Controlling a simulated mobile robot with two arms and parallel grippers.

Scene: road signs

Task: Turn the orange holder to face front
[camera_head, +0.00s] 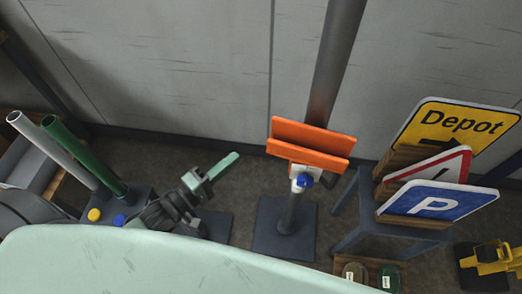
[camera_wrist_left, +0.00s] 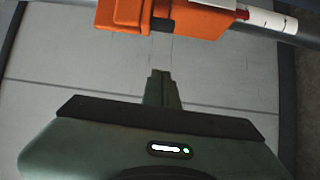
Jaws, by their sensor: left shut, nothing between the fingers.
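The orange holder (camera_head: 300,150) is a pair of parallel orange plates with a slot between them, on a short post with a dark square base (camera_head: 272,245). Its plates slant down from left to right, and a blue knob (camera_head: 302,181) sits below them. In the left wrist view orange parts (camera_wrist_left: 190,20) cross the top, partly cut off. My left gripper (camera_head: 236,156) is left of the holder and apart from it, its green fingers pointing toward it. In the left wrist view the fingers (camera_wrist_left: 162,80) are together and empty. My right gripper is not in view.
A grey pole (camera_head: 335,60) rises behind the holder. Depot (camera_head: 460,122), warning and blue P signs (camera_head: 438,200) stand in a rack at right. Green (camera_head: 85,155) and grey tubes stand at left. A yellow object (camera_head: 490,258) is at lower right. A pale green surface fills the bottom.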

